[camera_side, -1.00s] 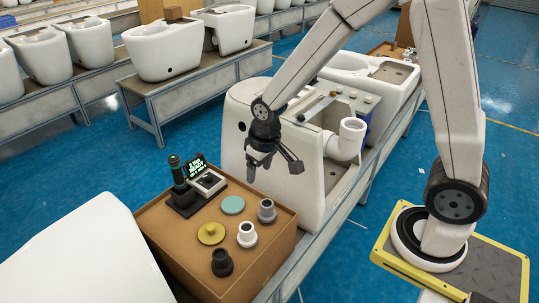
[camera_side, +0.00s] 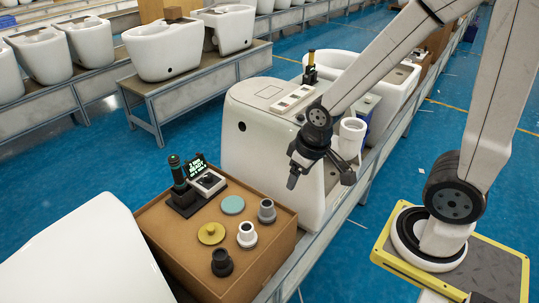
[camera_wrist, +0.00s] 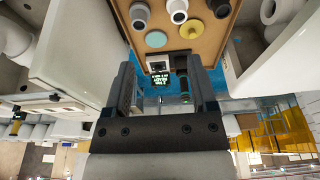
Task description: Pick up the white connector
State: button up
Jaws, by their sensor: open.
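The white connector (camera_side: 247,233) stands upright on the brown box top, between the grey connector (camera_side: 267,211) and the black connector (camera_side: 222,264). In the wrist view the white connector (camera_wrist: 178,9) shows at the top edge, beyond the fingertips. My gripper (camera_side: 320,178) is open and empty, above and to the right of the box in the side view, in front of the white toilet.
The brown box (camera_side: 168,243) also carries a yellow disc (camera_side: 211,233), a teal disc (camera_side: 232,204) and a small device with a lit display (camera_side: 200,171). A white toilet (camera_side: 250,150) with a white pipe (camera_side: 351,133) stands behind. Another white form (camera_side: 90,260) lies left of the box.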

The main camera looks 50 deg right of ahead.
dwell(0.3)
jog(key=o, duration=0.4)
jog(key=shift+c, duration=0.2)
jog(key=shift+w, duration=0.1)
jog(key=m+g, duration=0.3)
jog(key=m, duration=1.3)
send_over(246, 227)
notch_tip(246, 227, down, 19)
jog(key=shift+d+r, duration=0.1)
jog(key=shift+d, duration=0.05)
jog(key=shift+f+m, duration=0.5)
jog(key=shift+f, duration=0.1)
